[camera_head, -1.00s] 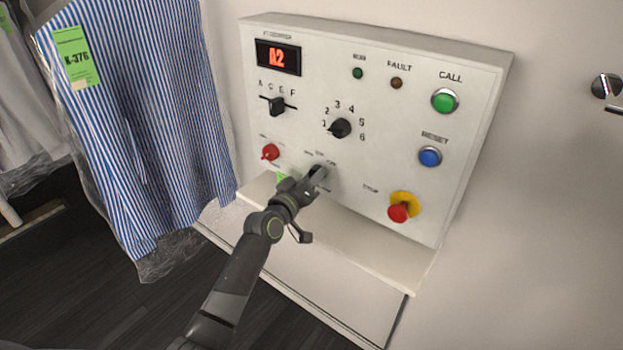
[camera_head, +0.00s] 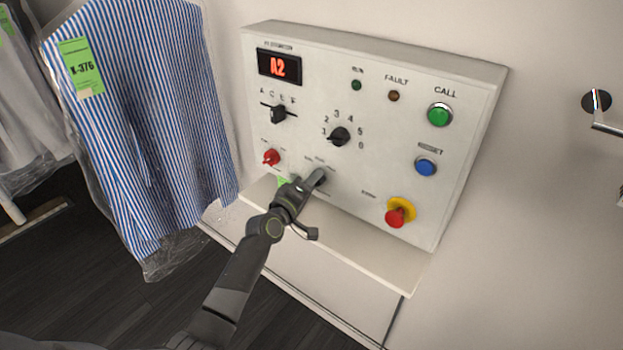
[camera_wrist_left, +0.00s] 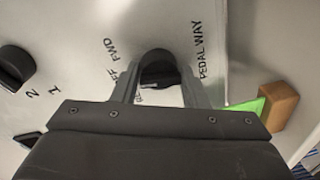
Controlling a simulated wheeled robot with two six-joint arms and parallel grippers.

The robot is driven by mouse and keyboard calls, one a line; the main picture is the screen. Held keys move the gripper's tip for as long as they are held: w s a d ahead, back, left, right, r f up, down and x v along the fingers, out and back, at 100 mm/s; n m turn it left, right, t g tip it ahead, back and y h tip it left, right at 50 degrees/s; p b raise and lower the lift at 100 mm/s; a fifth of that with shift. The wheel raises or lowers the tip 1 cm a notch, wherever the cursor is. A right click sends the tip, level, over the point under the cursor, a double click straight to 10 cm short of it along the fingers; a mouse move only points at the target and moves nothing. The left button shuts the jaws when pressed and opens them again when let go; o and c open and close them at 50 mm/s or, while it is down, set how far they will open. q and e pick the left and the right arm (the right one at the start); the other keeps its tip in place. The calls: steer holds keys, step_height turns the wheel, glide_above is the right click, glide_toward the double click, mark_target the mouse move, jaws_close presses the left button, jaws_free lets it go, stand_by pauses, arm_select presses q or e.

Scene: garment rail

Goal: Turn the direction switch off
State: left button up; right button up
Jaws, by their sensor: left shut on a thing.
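The direction switch (camera_wrist_left: 158,68) is a dark round knob with labels around it, of which FWD and part of OFF can be read in the left wrist view. My left gripper (camera_head: 317,176) reaches the lower middle of the white control panel (camera_head: 370,178) in the head view and hides the switch there. In the left wrist view its two fingers stand on either side of the knob, shut on it. The lower label is partly hidden, so I cannot tell exactly which mark the knob points to. My right gripper is not in view.
Around the switch are a red knob (camera_head: 271,157), a black numbered dial (camera_head: 340,137) and a red stop button (camera_head: 397,215) on yellow. A ledge (camera_head: 375,255) juts out below. A striped shirt (camera_head: 140,130) in plastic hangs at the left.

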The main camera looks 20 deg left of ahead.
arm_select(q)
steer(key=shift+r+n+p, duration=0.2)
steer(key=shift+n+p, duration=0.35)
steer(key=shift+n, duration=0.55)
steer(key=o, duration=0.9)
steer(key=shift+f, duration=0.1)
steer(key=v, duration=1.7)
steer(key=shift+s+a+b, duration=0.1)
steer(key=shift+s+b, duration=0.05)
steer(key=shift+b, duration=0.2)
